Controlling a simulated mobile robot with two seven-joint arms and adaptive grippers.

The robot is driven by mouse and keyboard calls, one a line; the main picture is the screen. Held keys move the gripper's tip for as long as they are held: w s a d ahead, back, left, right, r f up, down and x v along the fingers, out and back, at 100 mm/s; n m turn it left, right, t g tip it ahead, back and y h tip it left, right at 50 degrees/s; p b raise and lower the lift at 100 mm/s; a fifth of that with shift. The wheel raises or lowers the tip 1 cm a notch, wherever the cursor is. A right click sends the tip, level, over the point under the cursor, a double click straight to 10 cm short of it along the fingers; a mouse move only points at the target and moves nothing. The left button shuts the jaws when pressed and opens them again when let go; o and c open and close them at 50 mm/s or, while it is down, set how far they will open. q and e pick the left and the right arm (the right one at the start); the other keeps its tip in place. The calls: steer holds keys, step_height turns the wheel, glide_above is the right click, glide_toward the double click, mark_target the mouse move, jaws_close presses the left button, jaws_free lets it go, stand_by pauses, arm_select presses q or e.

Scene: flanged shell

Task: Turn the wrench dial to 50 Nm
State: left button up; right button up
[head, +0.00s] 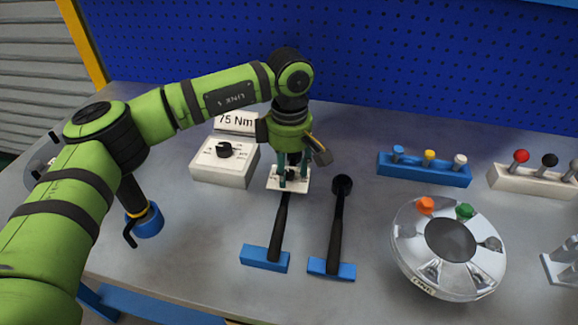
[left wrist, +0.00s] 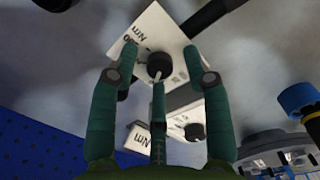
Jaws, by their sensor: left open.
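A wrench (head: 279,226) lies on the bench with a white dial plate (head: 272,183) at its far end. My left gripper (head: 291,180) points down over this plate, its fingers open around the dial's place. In the left wrist view, the plate (left wrist: 172,29) carries "Nm" lettering and a black knob (left wrist: 160,66). The knob sits between the open fingertips (left wrist: 159,62); I cannot tell whether they touch it. The dial's setting is not readable. A white box (head: 222,168) with another black knob (head: 224,149) and a "75 Nm" card (head: 236,121) stands left of the gripper. My right gripper is not in view.
A second black tool (head: 337,225) lies right of the wrench. A silver flanged shell (head: 415,265) stands to the right. Behind it are a blue rack (head: 425,174) and a white rack (head: 530,183) with coloured pegs. A blue pegboard (head: 400,65) closes the back.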

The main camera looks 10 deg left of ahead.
mark_target(289, 172)
arm_select(q)
step_height(289, 172, up, 12)
stand_by(0.4)
